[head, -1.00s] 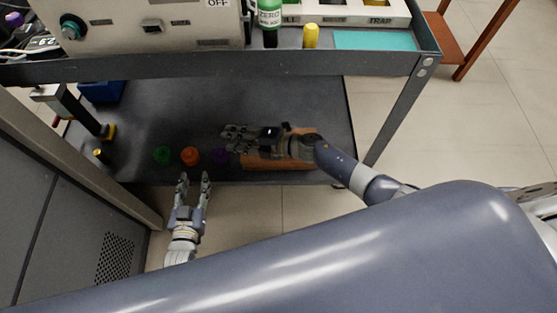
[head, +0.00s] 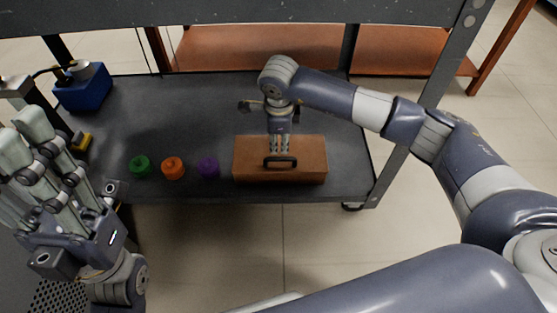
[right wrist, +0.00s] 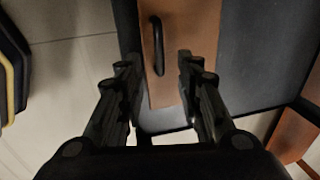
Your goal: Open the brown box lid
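The brown box (head: 248,172) sits on the dark lower shelf of the cart, with its lid shut. A black handle (head: 281,163) is on its near side. My right gripper (head: 279,147) points down over the box, just behind the handle in the head view. In the right wrist view the gripper (right wrist: 157,62) is open, its fingers on either side of the handle (right wrist: 158,45) and apart from it. The box (right wrist: 204,30) fills the space between the fingers. My left gripper (head: 42,135) is open and empty at the left edge, close to the camera.
Green (head: 140,168), orange (head: 173,168) and purple (head: 208,167) knobbed pieces stand in a row left of the box. The cart's upper shelf (head: 210,12) and right post (head: 420,120) border the space.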

